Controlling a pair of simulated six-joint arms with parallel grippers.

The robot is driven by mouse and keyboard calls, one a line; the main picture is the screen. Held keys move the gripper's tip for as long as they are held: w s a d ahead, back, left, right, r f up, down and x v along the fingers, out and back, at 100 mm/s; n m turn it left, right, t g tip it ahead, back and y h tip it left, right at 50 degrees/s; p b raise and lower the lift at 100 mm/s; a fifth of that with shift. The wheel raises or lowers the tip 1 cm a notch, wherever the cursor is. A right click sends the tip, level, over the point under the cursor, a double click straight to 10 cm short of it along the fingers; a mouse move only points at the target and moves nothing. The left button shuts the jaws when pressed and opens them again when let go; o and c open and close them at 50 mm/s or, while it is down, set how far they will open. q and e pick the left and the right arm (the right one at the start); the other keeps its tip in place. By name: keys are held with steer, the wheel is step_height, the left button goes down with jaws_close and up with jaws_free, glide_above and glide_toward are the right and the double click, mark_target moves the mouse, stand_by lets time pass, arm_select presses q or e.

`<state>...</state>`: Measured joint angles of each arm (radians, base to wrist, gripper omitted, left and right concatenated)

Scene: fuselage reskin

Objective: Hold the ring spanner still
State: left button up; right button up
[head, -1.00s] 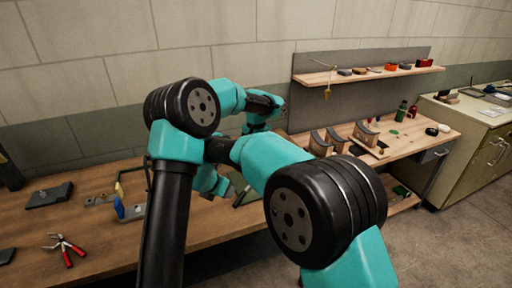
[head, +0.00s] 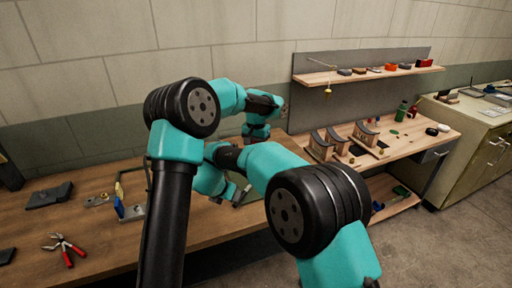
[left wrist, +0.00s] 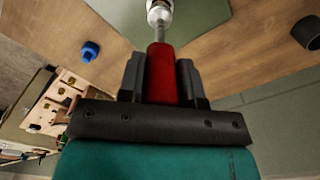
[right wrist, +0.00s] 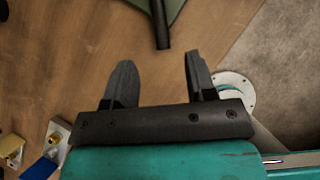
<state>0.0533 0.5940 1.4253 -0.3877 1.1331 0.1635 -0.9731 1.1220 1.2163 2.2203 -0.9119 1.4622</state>
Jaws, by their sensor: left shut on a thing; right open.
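My left gripper (left wrist: 163,80) is shut on a red handle (left wrist: 161,70) in the left wrist view. A metal shaft runs from the handle to a silver round head (left wrist: 159,12) over a green panel (left wrist: 185,30). My right gripper (right wrist: 155,80) is open and empty above the wooden bench. Ahead of its fingers, a dark bar (right wrist: 160,22) lies over or on a green panel edge (right wrist: 175,8), apart from the fingers. I cannot tell whether this bar is the ring spanner.
Red-handled pliers (head: 66,249), a dark block (head: 49,196) and a metal bracket with a blue part (head: 131,211) sit on the left bench. A blue ring-like part (left wrist: 90,51) lies near my left gripper. Curved forms (head: 320,146) stand on the right bench.

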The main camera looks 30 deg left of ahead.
steer(key=shift+x, duration=4.9)
steer(key=c, duration=0.9)
steer(key=shift+o, duration=0.3)
steer(key=shift+o, duration=0.2)
steer(key=shift+s+a+r, duration=0.1)
steer(key=o, duration=0.7)
steer(key=shift+a, duration=0.1)
steer(key=o, duration=0.4)
steer(key=v, duration=1.2)
